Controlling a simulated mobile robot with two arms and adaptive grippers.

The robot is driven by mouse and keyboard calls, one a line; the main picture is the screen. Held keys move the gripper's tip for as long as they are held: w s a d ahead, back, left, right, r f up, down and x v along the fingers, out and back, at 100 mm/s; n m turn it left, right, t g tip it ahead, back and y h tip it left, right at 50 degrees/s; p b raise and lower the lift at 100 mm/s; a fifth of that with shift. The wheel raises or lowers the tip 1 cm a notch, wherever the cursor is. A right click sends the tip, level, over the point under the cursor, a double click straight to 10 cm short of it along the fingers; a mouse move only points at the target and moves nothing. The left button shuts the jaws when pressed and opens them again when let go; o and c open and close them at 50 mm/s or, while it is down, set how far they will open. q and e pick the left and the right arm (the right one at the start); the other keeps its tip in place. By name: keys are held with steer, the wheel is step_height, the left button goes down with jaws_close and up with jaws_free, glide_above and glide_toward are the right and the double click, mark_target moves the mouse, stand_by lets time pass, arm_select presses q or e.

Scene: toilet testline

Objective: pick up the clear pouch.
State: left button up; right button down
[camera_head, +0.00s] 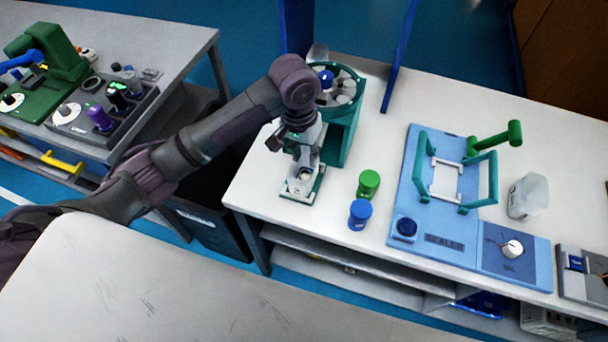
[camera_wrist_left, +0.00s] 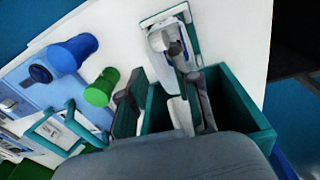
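A small clear, whitish pouch (camera_head: 301,183) stands on a green-edged white holder (camera_head: 288,194) in front of the green carousel machine. In the left wrist view the pouch (camera_wrist_left: 168,40) shows near the top, beyond the fingers, with something dark at its middle. My left gripper (camera_head: 306,160) points down just above the pouch and partly covers it. In the left wrist view its two dark fingers (camera_wrist_left: 165,95) are spread apart with no object gripped. Whether a finger touches the pouch I cannot tell. My right gripper is not in view.
The green carousel machine (camera_head: 346,120) stands close behind the gripper. A green cap-like cylinder (camera_head: 368,183) and a blue one (camera_head: 360,213) stand to the right. Further right are a blue sealer (camera_head: 418,216) with green arms and a translucent container (camera_head: 528,197).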

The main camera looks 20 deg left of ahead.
mark_target(296, 165)
arm_select(q)
steer(key=w+a+r+n+y, duration=0.1)
steer(key=w+a+r, duration=0.1)
steer(key=a+r, duration=0.15)
steer(key=f, duration=0.4)
steer(key=f+p, duration=0.1)
steer(key=f, duration=0.3)
steer(key=shift+w+d, duration=0.15)
steer(key=shift+d, duration=0.05)
steer(key=f, duration=0.1)
steer(key=f+p, duration=0.1)
steer(key=f, duration=0.3)
steer(key=shift+a+f, duration=0.15)
steer(key=shift+a, duration=0.15)
jaws_close()
